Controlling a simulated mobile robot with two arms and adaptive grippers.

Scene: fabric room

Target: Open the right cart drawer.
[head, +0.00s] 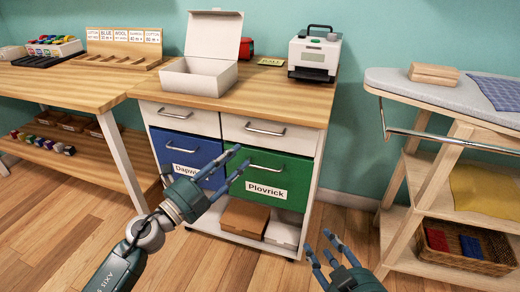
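The wooden-topped white cart (240,104) stands ahead against the teal wall. Its upper right white drawer (296,140) is closed, with a silver bar handle (265,130). The upper left white drawer (205,122) is closed too. My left gripper (204,167) is open and empty, its fingers spread in front of the lower blue and green fronts. It appears below the right drawer's handle and apart from it. My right gripper (322,246) is open and empty, low in front of the cart's right side.
Below are a blue front (184,149) and a green front (289,170) labelled "Plovrick". An open white box (200,78) and a white machine (314,54) stand on the cart. A wooden table (75,84) is left; an ironing-board shelf unit (440,90) is right.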

